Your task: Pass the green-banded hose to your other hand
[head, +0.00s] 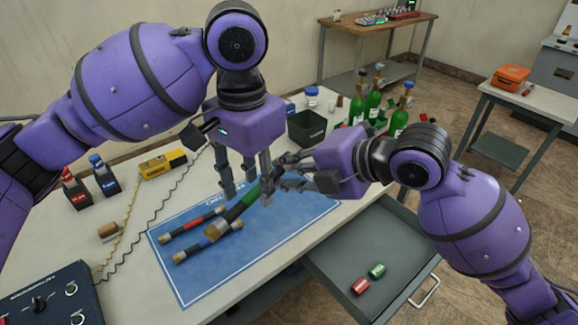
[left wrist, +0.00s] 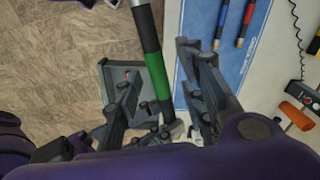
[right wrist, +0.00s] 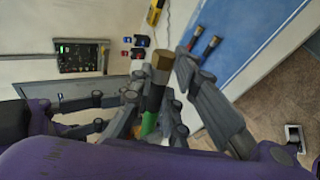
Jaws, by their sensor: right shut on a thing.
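The green-banded hose (head: 238,207) is a dark tube with a green band and brass ends, slanting above the blue mat (head: 300,219). My right gripper (head: 276,180) is shut on the hose near its upper right end. The brass end (right wrist: 162,66) and part of the green band show in the right wrist view. My left gripper (head: 247,186) points down from above, fingers spread, close to the right gripper. In the left wrist view the hose (left wrist: 155,72) runs between its open fingers. Overlapping fingers partly hide the exact contact.
A red-banded hose (head: 193,223) and a blue-banded hose (head: 195,249) lie on the mat. An open drawer (head: 395,265) holds a red and a green piece. Green bottles (head: 373,104) and a dark bin (head: 306,128) stand behind. A yellow device (head: 162,165) sits left.

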